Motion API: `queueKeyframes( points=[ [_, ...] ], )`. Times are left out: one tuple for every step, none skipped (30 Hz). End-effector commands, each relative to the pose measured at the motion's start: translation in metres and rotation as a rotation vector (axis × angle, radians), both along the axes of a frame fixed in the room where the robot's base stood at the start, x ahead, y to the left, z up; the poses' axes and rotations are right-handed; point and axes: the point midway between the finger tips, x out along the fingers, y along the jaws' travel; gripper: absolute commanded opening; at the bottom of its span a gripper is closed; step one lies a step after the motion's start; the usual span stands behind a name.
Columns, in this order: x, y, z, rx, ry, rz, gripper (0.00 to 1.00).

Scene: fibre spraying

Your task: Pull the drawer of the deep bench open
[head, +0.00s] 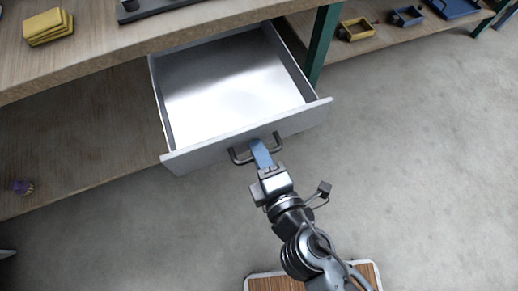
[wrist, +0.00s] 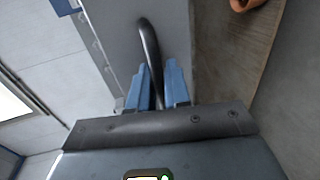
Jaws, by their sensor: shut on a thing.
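The drawer (head: 290,123) of the deep bench (head: 115,48) stands well out from under the bench top. Its grey metal inside shows and looks empty. Its dark bar handle (head: 238,157) is on the front panel. My gripper (head: 260,152) is at the handle with its blue fingers. In the wrist view my gripper (wrist: 158,88) has one finger on each side of the dark handle (wrist: 149,45) and is shut on it. The fingers hide part of the bar.
Yellow stacked pieces (head: 48,27) lie on the bench top. A green leg (head: 321,45) stands right of the drawer. Yellow and blue trays lie further right. The grey floor in front of the drawer is clear around my arm.

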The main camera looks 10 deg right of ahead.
Motion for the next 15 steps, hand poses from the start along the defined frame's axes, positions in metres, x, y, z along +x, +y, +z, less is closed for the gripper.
queueKeyframes(
  points=[
    [-0.0001, 0.0005, -0.0003, 0.000, 0.000, 0.001, 0.00],
    [-0.0001, 0.0005, -0.0003, 0.000, 0.000, 0.001, 0.20],
    [-0.0001, 0.0004, -0.0003, 0.000, 0.000, 0.001, 0.24],
    [0.0000, 0.0004, -0.0002, 0.000, 0.000, 0.001, 0.27],
    [0.0000, 0.0004, -0.0002, 0.000, 0.000, 0.001, 0.30],
    [0.0000, 0.0004, -0.0002, 0.000, 0.000, 0.001, 0.31],
    [0.0002, 0.0004, -0.0003, 0.000, 0.000, 0.001, 0.31],
    [0.0002, 0.0004, -0.0002, 0.000, 0.000, 0.001, 0.31],
    [0.0002, 0.0003, -0.0002, 0.000, 0.000, 0.001, 0.31],
    [0.0002, 0.0003, -0.0002, 0.000, 0.000, 0.001, 0.31],
    [0.0002, 0.0003, -0.0002, 0.000, 0.000, 0.001, 0.31],
    [-0.0001, 0.0001, -0.0002, 0.000, 0.000, 0.001, 0.31],
    [-0.0007, -0.0001, -0.0003, 0.000, 0.000, 0.000, 0.31],
    [-0.0018, -0.0005, -0.0003, 0.000, 0.000, 0.000, 0.31],
    [-0.0044, -0.0013, -0.0005, -0.001, 0.001, 0.000, 0.31]
  ],
)
